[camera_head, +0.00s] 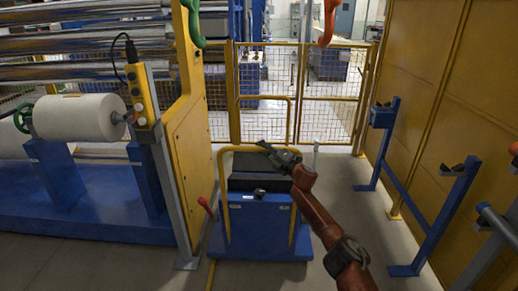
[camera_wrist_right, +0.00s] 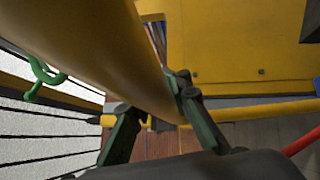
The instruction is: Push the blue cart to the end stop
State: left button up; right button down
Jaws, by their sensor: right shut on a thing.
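The blue cart (camera_head: 262,224) stands on the floor in the middle of the head view, with a yellow tubular handle (camera_head: 229,151) rising above its body. My right gripper (camera_head: 268,149) is at the top bar of this handle. In the right wrist view, the fingers of my right gripper (camera_wrist_right: 158,112) are shut around the thick yellow bar (camera_wrist_right: 95,45), one on each side. The arm hides the right part of the cart and handle. I cannot make out the end stop. My left gripper is not in view.
A roller machine with a yellow side panel (camera_head: 186,135) and a white roll (camera_head: 80,117) stands close left of the cart. A yellow mesh fence (camera_head: 268,94) is behind. A blue stand (camera_head: 430,225) is at the right, with bare floor between it and the cart.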

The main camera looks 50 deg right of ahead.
jog(key=shift+w+a+f, duration=0.1)
jog(key=shift+a+f, duration=0.1)
jog(key=shift+f, duration=0.4)
jog(key=c, duration=2.1)
grip_release()
jog(key=shift+w+f, duration=0.1)
jog(key=o, duration=0.3)
jog(key=shift+d, duration=0.1)
jog(key=shift+o, duration=0.3)
jog(key=shift+d+r, duration=0.1)
jog(key=shift+r, duration=0.15)
jog(key=shift+r, duration=0.1)
jog(key=shift+s, duration=0.2)
jog(key=s+f, duration=0.1)
jog(key=s, duration=1)
jog(key=shift+s+a+f, duration=0.35)
jog(key=shift+a, duration=0.05)
